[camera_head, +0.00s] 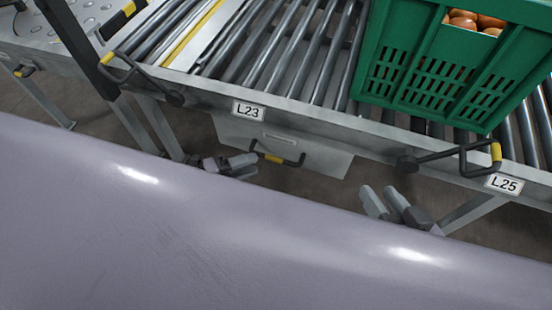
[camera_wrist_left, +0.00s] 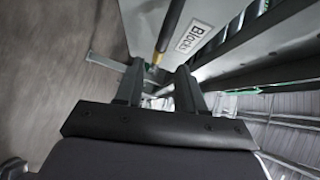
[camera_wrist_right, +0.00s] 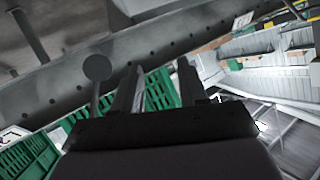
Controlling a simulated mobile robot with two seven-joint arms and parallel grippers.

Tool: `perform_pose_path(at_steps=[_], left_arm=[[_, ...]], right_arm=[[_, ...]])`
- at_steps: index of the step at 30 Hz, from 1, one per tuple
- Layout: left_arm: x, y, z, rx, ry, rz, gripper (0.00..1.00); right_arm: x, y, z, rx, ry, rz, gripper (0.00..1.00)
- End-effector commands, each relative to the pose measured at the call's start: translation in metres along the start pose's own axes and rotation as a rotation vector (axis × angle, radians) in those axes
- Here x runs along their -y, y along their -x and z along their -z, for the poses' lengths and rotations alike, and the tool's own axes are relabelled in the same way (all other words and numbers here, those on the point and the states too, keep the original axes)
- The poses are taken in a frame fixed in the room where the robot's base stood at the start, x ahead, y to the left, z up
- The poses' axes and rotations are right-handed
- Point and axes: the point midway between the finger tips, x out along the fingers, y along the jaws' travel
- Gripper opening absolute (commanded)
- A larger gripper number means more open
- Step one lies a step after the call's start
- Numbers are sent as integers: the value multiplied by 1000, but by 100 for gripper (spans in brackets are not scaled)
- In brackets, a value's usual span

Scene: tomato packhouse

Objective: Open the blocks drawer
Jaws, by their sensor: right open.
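The blocks drawer (camera_head: 325,160) is a grey metal front under the conveyor's edge rail, below the L23 tag. No inside of it shows. Its black bar handle (camera_head: 292,161) has a yellow middle grip. In the left wrist view the "Blocks" label (camera_wrist_left: 193,36) is readable, with the handle (camera_wrist_left: 170,27) beside it. My left gripper (camera_head: 232,164) is open, just left of the handle; the handle's yellow part lies ahead between its fingertips (camera_wrist_left: 158,76), and contact cannot be told. My right gripper (camera_head: 385,200) is open and empty, right of and below the drawer; its fingers also show in the right wrist view (camera_wrist_right: 160,68).
A green crate (camera_head: 440,95) of tomatoes stands on the roller conveyor (camera_head: 290,45). Black handles with yellow grips stick out near the L23 tag (camera_head: 248,110) and L25 tag (camera_head: 504,184). Grey conveyor legs (camera_head: 140,125) stand left of the drawer.

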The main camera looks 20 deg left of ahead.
Motion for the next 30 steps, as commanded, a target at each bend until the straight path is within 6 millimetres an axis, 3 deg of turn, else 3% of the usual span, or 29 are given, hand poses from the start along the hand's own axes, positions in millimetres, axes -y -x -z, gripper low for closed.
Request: perform_pose_path(at_steps=[5,16,27,28,30], left_arm=[[-3,-10,-2,-8,-17,1,39],[-3,-63,-2,-7,-14,1,39],[-2,-71,-2,-5,-13,-1,39],[-2,-71,-2,-5,-13,-1,35],[-2,-71,-2,-5,-13,-1,12]], right_arm=[[2,-3,-2,-6,-10,15,43],[9,-10,-4,-29,-48,61,43],[10,-10,-3,-33,-49,65,43],[10,-10,-3,-33,-49,65,43],[10,-10,-3,-34,-49,65,43]])
